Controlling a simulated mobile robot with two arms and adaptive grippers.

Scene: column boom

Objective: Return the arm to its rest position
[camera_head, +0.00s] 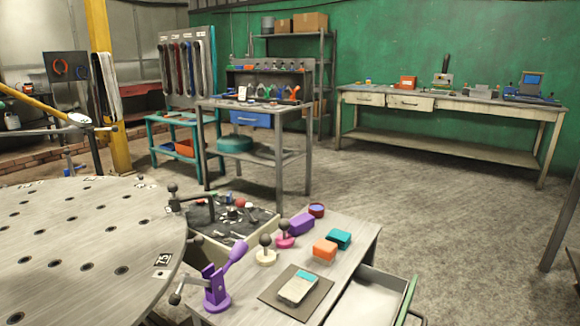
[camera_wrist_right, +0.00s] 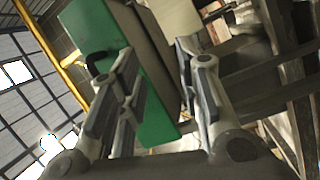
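My right gripper (camera_wrist_right: 158,65) shows in the right wrist view with its two fingers apart. A green panel (camera_wrist_right: 155,120) with a black handle (camera_wrist_right: 100,62) lies beyond the fingers, showing partly behind the left finger and in the gap. I cannot tell whether a finger touches it. In the head view, an open drawer (camera_head: 362,303) with a green front (camera_head: 407,300) sticks out of the small table at the lower right; the panel may be this front. Neither gripper shows in the head view. My left gripper is in no view.
The small table (camera_head: 215,318) carries a purple clamp (camera_head: 217,285), knobs, coloured blocks and a dark mat (camera_head: 270,293). A round perforated table (camera_head: 80,235) fills the lower left. Benches (camera_head: 440,104) stand along the back. The floor (camera_head: 450,220) at the middle right is clear.

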